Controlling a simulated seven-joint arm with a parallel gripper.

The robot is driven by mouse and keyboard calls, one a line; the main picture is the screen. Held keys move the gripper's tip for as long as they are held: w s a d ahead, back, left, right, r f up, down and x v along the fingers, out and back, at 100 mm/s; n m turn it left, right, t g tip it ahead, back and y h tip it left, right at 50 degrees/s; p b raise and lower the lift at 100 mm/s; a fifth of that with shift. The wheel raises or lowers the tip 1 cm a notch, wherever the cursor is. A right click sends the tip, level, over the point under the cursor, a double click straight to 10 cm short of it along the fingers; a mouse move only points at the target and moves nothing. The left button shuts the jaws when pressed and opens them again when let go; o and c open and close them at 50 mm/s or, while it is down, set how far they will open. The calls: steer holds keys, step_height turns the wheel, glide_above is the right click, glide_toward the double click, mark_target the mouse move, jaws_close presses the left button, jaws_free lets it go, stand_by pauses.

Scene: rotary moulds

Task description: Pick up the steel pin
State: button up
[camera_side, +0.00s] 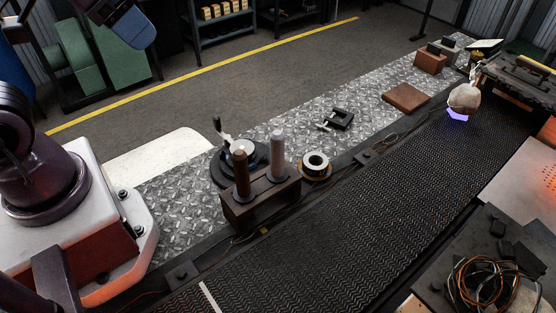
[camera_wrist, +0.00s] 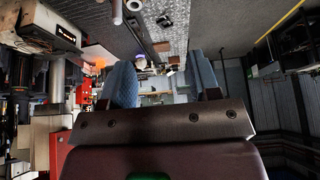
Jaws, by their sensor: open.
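The steel pin (camera_side: 277,150) is the paler grey of two upright pins in the side view. It stands in the right part of a dark brown block (camera_side: 262,202) on the diamond-plate strip. A copper-brown pin (camera_side: 241,174) stands beside it to the left. My gripper (camera_wrist: 160,62) shows in the wrist view with its two blue-padded fingers spread apart and nothing between them. In the side view, only a blue-and-dark part, apparently of my gripper, shows at the top left edge, well away from the pins.
A dark round fixture with a light lever (camera_side: 225,136) stands just behind the block. A ring-shaped part (camera_side: 315,163) lies to its right. A small black clamp (camera_side: 341,119) and a rust-brown slab (camera_side: 405,97) lie farther along the strip. A black conveyor belt (camera_side: 340,215) runs in front.

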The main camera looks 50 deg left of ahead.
steer(key=shift+w+d+f+m+g, duration=0.7)
steer(key=shift+w+d+f+g, duration=0.4)
steer(key=shift+w+f, duration=0.4)
steer(key=m+g, duration=0.3)
steer(key=m, duration=1.3)
glide_above(278, 133)
step_height(278, 133, down, 6)
steer(key=shift+f, duration=0.15)
steer(key=shift+m, duration=1.1)
steer(key=shift+f, duration=0.2)
step_height(278, 133, down, 12)
steer(key=shift+f, duration=0.15)
steer(key=c, duration=1)
